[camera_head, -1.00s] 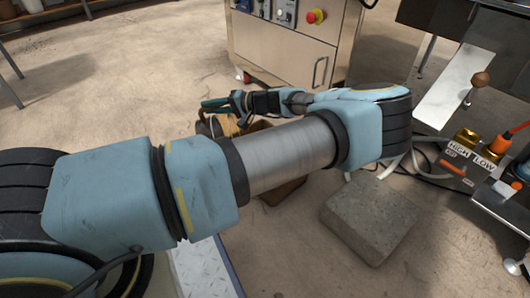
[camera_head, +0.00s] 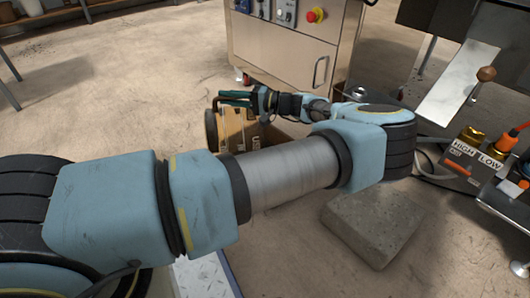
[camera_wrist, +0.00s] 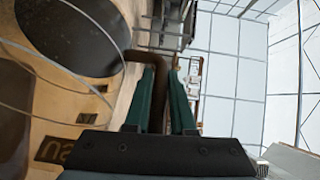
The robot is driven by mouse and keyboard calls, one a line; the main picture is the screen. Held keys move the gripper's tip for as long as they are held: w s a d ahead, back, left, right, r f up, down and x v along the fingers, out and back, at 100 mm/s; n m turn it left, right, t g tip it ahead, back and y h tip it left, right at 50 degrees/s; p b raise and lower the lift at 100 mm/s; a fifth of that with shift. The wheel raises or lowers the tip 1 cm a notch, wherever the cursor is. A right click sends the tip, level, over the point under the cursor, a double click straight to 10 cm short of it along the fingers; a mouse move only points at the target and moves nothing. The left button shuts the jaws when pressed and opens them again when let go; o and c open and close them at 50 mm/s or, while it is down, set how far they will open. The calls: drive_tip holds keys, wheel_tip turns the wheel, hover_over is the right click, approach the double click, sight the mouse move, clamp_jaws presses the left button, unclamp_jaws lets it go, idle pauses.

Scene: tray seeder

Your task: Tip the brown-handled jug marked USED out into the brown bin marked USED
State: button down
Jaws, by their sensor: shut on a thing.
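My gripper (camera_head: 226,98) is in the middle of the head view, its green fingers pointing left. In the wrist view the fingers (camera_wrist: 164,95) are shut on a brown bar, which looks like the jug's handle (camera_wrist: 150,56). A tan body (camera_wrist: 110,110) with a partly cut-off dark label fills the left of the wrist view; it seems to be the jug. In the head view a tan round body (camera_head: 238,132) with a dark left end lies below the fingers, looking tilted onto its side. A brown edge (camera_head: 290,129) behind my arm may be the bin; my arm hides most of it.
A steel cabinet (camera_head: 285,50) with a red button stands behind. A grey stone block (camera_head: 372,222) lies right of my forearm. A metal chute (camera_head: 455,88) and a box marked HIGH and LOW (camera_head: 475,155) stand at the right.

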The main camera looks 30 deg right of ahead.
drive_tip(key=shift+s+d+r+m+t+y+b, duration=0.15)
drive_tip(key=shift+d+b, duration=0.1)
drive_tip(key=shift+d, duration=0.2)
drive_tip(key=shift+s+d+r+m+t+y+b, duration=0.1)
drive_tip(key=shift+s+d+r+t+y+b, duration=0.1)
drive_tip(key=shift+d, duration=0.2)
drive_tip(key=shift+s+d+r+m+t+y+b, duration=0.15)
drive_tip(key=shift+d+b, duration=0.1)
drive_tip(key=shift+d, duration=0.2)
drive_tip(key=shift+s+d+r+t+y+b, duration=0.15)
drive_tip(key=shift+s+d+t+y+b, duration=0.1)
drive_tip(key=shift+d+b, duration=0.35)
drive_tip(key=shift+s+d+r+t+y+b, duration=0.2)
drive_tip(key=shift+d+y+b, duration=0.1)
drive_tip(key=shift+d, duration=0.45)
drive_tip(key=shift+m+t+y, duration=0.55)
drive_tip(key=shift+m+t, duration=0.2)
drive_tip(key=shift+m, duration=0.05)
drive_tip(key=d+b, duration=0.1)
drive_tip(key=s+d, duration=0.1)
drive_tip(key=d+b, duration=0.1)
drive_tip(key=shift+s+d+r+b, duration=0.15)
drive_tip(key=shift+d+r+b, duration=0.15)
drive_tip(key=shift+d, duration=0.1)
